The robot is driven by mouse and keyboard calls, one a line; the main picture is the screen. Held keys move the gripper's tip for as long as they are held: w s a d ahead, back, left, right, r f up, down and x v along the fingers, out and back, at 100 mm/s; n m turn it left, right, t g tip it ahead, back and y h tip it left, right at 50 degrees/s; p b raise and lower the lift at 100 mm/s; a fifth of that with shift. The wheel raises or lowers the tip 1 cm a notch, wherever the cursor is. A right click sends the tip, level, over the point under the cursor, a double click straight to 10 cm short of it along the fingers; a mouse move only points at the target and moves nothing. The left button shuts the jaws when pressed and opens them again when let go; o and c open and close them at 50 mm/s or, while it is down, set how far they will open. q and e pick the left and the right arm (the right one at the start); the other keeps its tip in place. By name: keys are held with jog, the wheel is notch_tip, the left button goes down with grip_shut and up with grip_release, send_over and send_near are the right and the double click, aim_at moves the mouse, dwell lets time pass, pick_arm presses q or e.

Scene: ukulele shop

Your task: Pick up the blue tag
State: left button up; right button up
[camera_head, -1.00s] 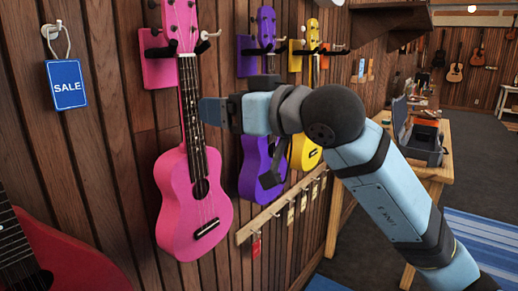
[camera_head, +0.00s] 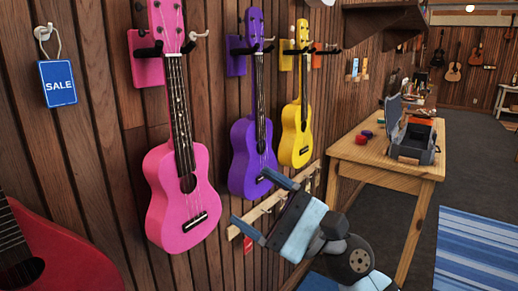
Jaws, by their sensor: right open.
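A blue tag (camera_head: 57,83) with white "SALE" lettering hangs by a pale loop from a white wall hook (camera_head: 46,33) at the upper left. My right gripper (camera_head: 263,204) is at the lower middle, in front of the wooden peg rail (camera_head: 240,230), far to the right of and below the SALE tag. Its two fingers are spread apart and nothing shows between them. It hides part of the rail and whatever hangs there. A red tag (camera_head: 248,244) hangs near the lower finger. My left gripper is not in view.
Pink (camera_head: 165,200), purple (camera_head: 245,160) and yellow (camera_head: 296,140) ukuleles hang on the plank wall. A red instrument (camera_head: 70,255) is at the lower left. A wooden table (camera_head: 375,155) with an open grey case (camera_head: 412,140) stands at right. A blue rug (camera_head: 475,250) lies on the floor.

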jog(key=d+f+n+t+h, duration=0.65)
jog(key=f+n, duration=0.35)
jog(key=n, duration=0.7)
jog(key=d+f+n+t+h, duration=0.65)
jog(key=f+n+h, duration=0.2)
jog(key=n, duration=0.75)
jog(key=s+d+f+m+g+h, duration=0.2)
jog(key=s+f+m+g, duration=0.2)
jog(key=s+f+m, duration=0.45)
jog(key=s+d+f+m+g+h, duration=0.25)
jog(key=s+f+m, duration=0.25)
jog(key=f+m, duration=0.65)
pick_arm(q)
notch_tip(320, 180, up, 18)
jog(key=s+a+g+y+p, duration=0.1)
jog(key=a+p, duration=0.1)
jog(key=p, duration=2.7)
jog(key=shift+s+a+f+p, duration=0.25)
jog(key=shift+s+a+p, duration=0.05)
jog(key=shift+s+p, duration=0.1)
pick_arm(e)
jog(key=s+d+r+n+g, duration=0.1)
jog(key=s+d+r+g, duration=0.1)
jog(key=r, duration=1.3)
jog(key=shift+s+r, duration=0.15)
jog(key=shift+s, duration=0.4)
jog(key=shift+d, duration=0.1)
